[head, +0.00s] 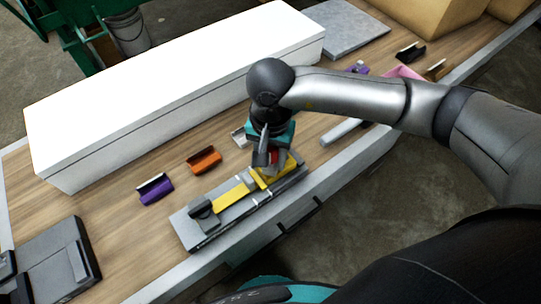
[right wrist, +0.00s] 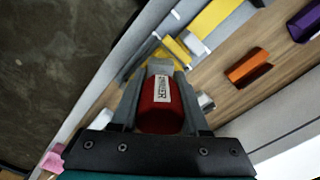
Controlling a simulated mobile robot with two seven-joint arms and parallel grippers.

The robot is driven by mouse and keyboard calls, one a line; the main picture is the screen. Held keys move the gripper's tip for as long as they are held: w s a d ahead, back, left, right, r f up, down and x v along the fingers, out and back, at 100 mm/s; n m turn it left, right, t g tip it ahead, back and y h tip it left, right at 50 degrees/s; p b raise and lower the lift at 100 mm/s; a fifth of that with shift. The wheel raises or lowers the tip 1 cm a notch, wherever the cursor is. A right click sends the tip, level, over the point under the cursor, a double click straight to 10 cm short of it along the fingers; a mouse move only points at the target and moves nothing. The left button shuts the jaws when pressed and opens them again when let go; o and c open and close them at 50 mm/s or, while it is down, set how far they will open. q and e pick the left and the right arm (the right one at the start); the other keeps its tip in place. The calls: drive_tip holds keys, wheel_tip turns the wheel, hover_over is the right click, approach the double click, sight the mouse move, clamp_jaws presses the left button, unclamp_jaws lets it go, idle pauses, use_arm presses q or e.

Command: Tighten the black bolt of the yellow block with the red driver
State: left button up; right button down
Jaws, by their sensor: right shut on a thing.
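My right gripper (head: 264,160) is shut on the red driver (head: 273,157), above the yellow block (head: 286,172) at the right part of a long grey fixture. In the right wrist view, the driver's red handle with a white label (right wrist: 161,88) sits between my fingers (right wrist: 158,72). The yellow block (right wrist: 172,48) shows just beyond the fingertips. The driver's tip and the black bolt are hidden, so I cannot tell whether they touch. My left gripper is not in view.
The grey fixture (head: 222,223) lies along the bench's front edge with a yellow bar (head: 234,196) and a black knob (head: 201,207). Orange (head: 204,160) and purple (head: 154,189) pieces lie behind it. A long white box (head: 180,100) fills the back. A grey case (head: 50,262) stands left.

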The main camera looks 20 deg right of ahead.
drive_tip(key=shift+m, duration=1.6)
drive_tip(key=shift+m, duration=3.4)
